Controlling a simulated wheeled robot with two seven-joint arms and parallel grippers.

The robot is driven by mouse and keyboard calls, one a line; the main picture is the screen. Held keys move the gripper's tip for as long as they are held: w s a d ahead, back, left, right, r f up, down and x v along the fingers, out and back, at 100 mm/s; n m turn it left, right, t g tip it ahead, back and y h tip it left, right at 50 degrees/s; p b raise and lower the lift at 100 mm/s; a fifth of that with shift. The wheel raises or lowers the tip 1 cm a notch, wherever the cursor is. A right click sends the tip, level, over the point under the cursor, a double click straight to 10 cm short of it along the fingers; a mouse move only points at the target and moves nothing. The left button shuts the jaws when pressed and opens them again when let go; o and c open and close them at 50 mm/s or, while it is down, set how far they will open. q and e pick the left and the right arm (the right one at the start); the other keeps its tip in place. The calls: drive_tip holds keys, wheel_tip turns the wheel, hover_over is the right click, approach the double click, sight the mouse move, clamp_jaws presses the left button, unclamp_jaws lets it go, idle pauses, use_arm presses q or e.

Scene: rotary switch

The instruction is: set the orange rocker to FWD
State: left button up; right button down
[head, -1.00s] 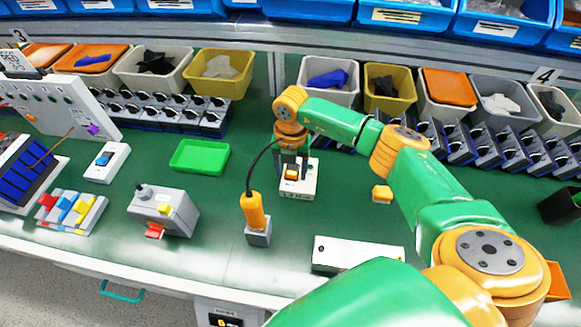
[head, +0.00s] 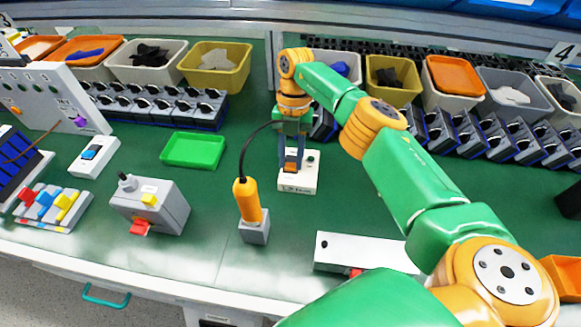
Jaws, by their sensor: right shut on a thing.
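The orange rocker (head: 291,165) sits on a small white switch box (head: 297,187) in the middle of the green table. Small lettering on the front of the box is too blurred to read. My right gripper (head: 291,160) points down from above the box. It is shut on the orange rocker, with its dark fingers at the rocker's sides. The fingers hide part of the rocker, so I cannot tell which way it is tilted. My left gripper is not in view.
An orange-handled tool (head: 247,201) with a black cable stands in a grey block just left of the box. A green tray (head: 193,150) lies further left. A white bar (head: 365,252) lies in front to the right. Bins and switch rows line the back.

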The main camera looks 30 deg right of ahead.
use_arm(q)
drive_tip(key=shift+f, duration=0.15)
use_arm(e)
drive_tip(key=c, duration=0.6)
unclamp_jaws()
drive_tip(key=shift+o, duration=0.2)
